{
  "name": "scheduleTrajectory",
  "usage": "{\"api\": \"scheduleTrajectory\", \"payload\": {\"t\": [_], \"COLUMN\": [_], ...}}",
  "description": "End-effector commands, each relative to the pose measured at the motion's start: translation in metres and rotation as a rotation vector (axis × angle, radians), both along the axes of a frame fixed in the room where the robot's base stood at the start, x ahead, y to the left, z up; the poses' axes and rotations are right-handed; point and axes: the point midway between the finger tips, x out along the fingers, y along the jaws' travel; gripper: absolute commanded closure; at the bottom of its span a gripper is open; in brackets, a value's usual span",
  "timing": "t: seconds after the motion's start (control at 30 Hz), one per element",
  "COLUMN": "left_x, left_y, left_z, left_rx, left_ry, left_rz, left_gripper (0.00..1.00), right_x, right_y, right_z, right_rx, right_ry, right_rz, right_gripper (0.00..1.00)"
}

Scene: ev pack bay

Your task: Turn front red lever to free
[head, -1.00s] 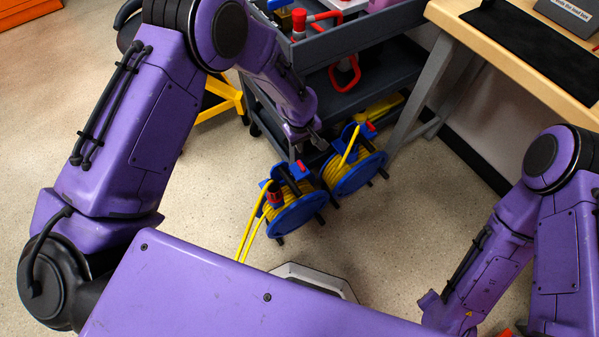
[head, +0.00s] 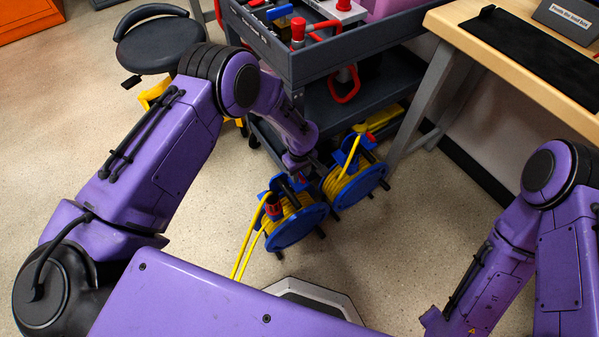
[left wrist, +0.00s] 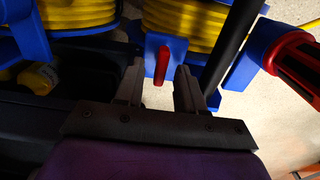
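Two blue cable reels wound with yellow cable stand on the floor by the cart; the front reel (head: 296,232) is nearer me, the rear reel (head: 372,182) behind it to the right. My left gripper (head: 298,174) reaches down over the front reel and hides its lever in the head view. In the left wrist view the front red lever (left wrist: 162,66) sits on a blue plate (left wrist: 152,48), pointing along the fingers. My left gripper (left wrist: 160,84) is open, with a fingertip on each side of the lever and visible gaps. My right gripper is out of view.
A red-and-black grip (left wrist: 300,66) lies right of the fingers. A dark grey cart (head: 335,55) stands behind the reels. A wooden bench (head: 520,65) is at the right and a black stool (head: 160,42) at the back left. Floor left of the reels is clear.

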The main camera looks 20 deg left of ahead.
Motion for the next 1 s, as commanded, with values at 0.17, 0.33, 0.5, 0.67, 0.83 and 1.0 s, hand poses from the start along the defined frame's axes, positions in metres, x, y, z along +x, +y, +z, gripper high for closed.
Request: {"api": "scheduleTrajectory", "payload": {"t": [0.17,0.33,0.5,0.67,0.83,1.0], "left_x": [-0.0001,-0.0001,-0.0001,0.0002,0.0005,0.0009], "left_y": [0.0000,0.0000,-0.0001,-0.0004,-0.0010,-0.0017], "left_z": [0.0003,0.0003,0.0005,0.0008,0.0010,0.0009], "left_rx": [0.000,0.000,0.000,-0.001,-0.001,-0.001], "left_ry": [0.000,0.000,0.000,-0.001,-0.001,-0.001], "left_rz": [0.000,0.000,-0.014,-0.066,-0.175,-0.325], "left_gripper": [0.91,1.00,1.00,1.00,1.00,1.00], "right_x": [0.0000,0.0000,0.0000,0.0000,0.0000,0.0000], "right_y": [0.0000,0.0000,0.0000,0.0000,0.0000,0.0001], "right_z": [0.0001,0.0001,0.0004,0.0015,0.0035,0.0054], "right_rx": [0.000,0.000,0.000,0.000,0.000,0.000], "right_ry": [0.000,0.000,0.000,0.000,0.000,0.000], "right_rz": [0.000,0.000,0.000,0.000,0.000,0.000], "right_gripper": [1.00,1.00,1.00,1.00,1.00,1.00]}}
